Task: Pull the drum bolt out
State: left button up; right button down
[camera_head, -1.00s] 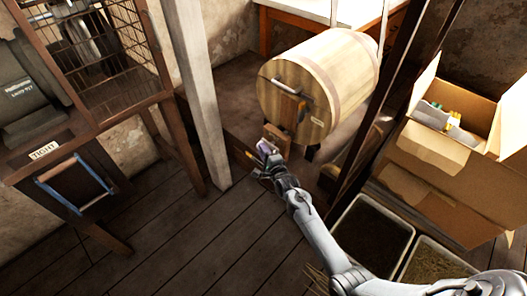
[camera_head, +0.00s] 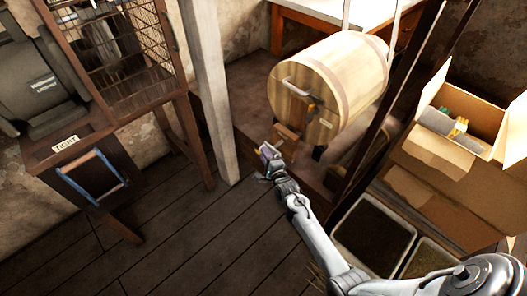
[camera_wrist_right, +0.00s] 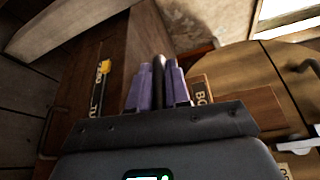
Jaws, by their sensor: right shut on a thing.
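The wooden drum (camera_head: 345,68) lies on its side with its round end facing me and a metal handle on that end. My right gripper (camera_head: 266,153) is low in front of the drum, to the lower left of its end. In the right wrist view the gripper's purple fingers (camera_wrist_right: 158,88) are shut on a dark rod, the drum bolt (camera_wrist_right: 158,68). A label starting "BO" (camera_wrist_right: 201,93) is right of the fingers, and the drum end (camera_wrist_right: 285,78) is farther right. I cannot tell how far the bolt sits in its seat. My left gripper is not in view.
A wooden post (camera_head: 212,90) stands left of the drum. An open cardboard box (camera_head: 455,165) and soil trays (camera_head: 375,232) are at the right. The plank floor in front is clear.

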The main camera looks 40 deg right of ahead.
jog(key=c, duration=1.3)
grip_release()
jog(key=shift+a+r, duration=0.1)
jog(key=shift+a, duration=0.15)
jog(key=shift+o, duration=0.7)
jog(key=shift+a, duration=0.15)
jog(key=shift+s+d, duration=0.15)
jog(key=shift+d, duration=0.05)
jog(key=f+p+v, duration=0.1)
jog(key=p+v, duration=0.4)
jog(key=v, duration=0.5)
jog(key=shift+s+a+r, duration=0.25)
jog(key=shift+r, duration=0.2)
